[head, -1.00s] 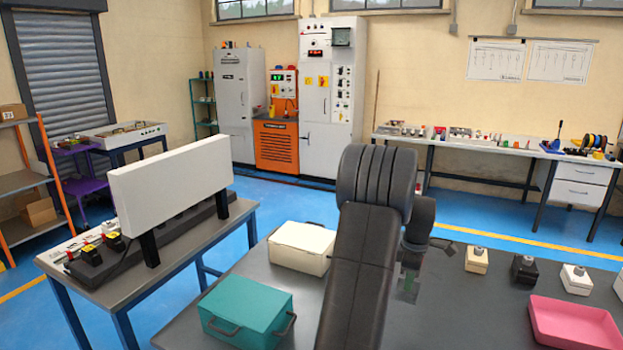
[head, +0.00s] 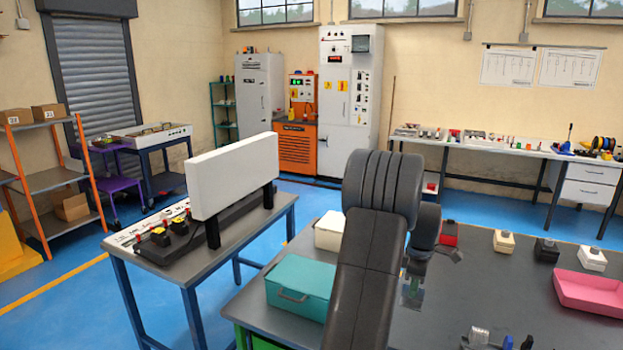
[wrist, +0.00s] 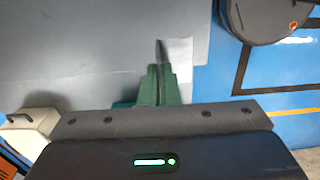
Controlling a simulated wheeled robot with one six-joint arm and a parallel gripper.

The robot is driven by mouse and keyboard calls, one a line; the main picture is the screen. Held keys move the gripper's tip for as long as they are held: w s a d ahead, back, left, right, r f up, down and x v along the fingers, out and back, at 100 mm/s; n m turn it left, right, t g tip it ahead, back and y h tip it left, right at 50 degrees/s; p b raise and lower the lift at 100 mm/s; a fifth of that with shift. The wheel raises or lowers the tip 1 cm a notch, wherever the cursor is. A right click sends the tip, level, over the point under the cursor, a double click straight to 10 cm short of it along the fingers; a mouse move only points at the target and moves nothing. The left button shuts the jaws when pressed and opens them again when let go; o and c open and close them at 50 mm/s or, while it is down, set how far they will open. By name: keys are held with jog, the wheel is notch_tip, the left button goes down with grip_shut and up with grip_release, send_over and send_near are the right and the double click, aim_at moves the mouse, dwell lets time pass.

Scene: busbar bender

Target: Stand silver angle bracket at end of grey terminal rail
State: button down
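My gripper (wrist: 160,88) shows in the wrist view as two green fingers closed together. A thin dark upright plate and a pale silver flat leg stick out past the fingertips; this looks like the silver angle bracket (wrist: 179,52), held between them. In the head view my gripper (head: 412,292) hangs beside my dark arm, over the grey table, and is small and partly hidden. I cannot pick out the grey terminal rail for certain; a pale strip with small parts (head: 150,228) lies on the left bench, partly hidden behind black blocks.
The left bench (head: 262,232) carries a white panel (head: 235,175) on black posts. The grey table (head: 450,290) holds a teal box (head: 298,285), a cream box (head: 329,232), a pink tray (head: 590,292) and several small blocks. Blue floor lies between bench and table.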

jog(key=s+a+f+m, duration=0.1)
jog(key=a+f+m, duration=0.5)
jog(key=a, duration=0.7)
jog(key=s+a+f+m, duration=0.2)
jog(key=a+f+m, duration=0.4)
jog(key=a+f, duration=0.4)
jog(key=a, duration=0.4)
jog(key=shift+s+a+m, duration=0.15)
jog(key=shift+s+m, duration=0.15)
jog(key=shift+m, duration=0.1)
